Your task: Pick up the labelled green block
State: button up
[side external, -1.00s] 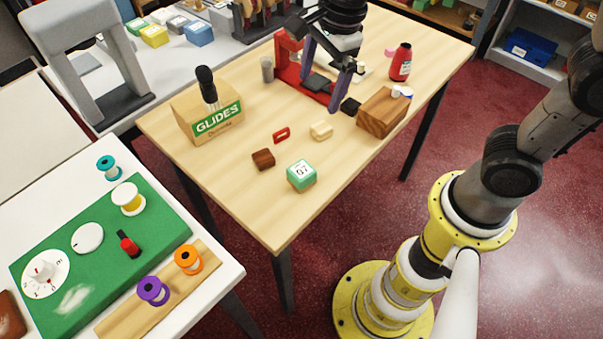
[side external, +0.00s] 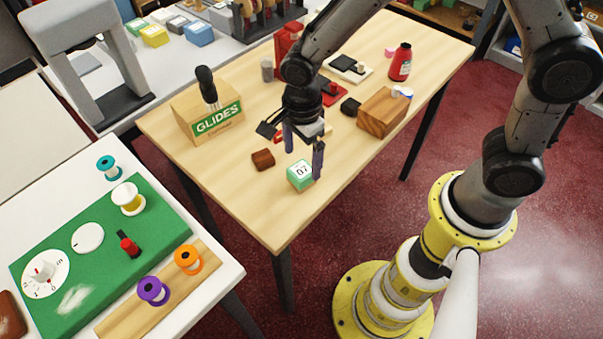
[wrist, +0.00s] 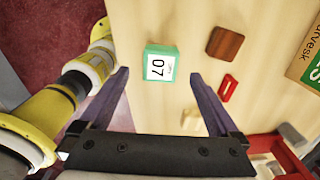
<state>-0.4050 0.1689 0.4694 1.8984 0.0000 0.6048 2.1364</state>
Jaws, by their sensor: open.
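The green block (side external: 300,176) sits on the wooden table near its front edge, with a white label reading 07 on top. In the wrist view the green block (wrist: 160,63) lies a little beyond the fingertips, between their lines. My gripper (side external: 304,158) is open and empty, with its two purple fingers pointing down just above and behind the block. In the wrist view my gripper (wrist: 158,75) shows both fingers wide apart. The block is not held, and one finger partly overlaps its right side in the side view.
A brown block (side external: 263,159) lies left of the green one. A red piece (wrist: 229,88) and a cream block (wrist: 191,120) are close by. A GLIDES box (side external: 208,115), a wooden block (side external: 383,112) and a red bottle (side external: 401,62) stand farther off. The table's front corner is clear.

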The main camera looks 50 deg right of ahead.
aim_at(301, 170)
notch_tip(301, 170, down, 5)
jog(key=shift+f, duration=0.1)
dwell(0.3)
jog(key=c, duration=1.4)
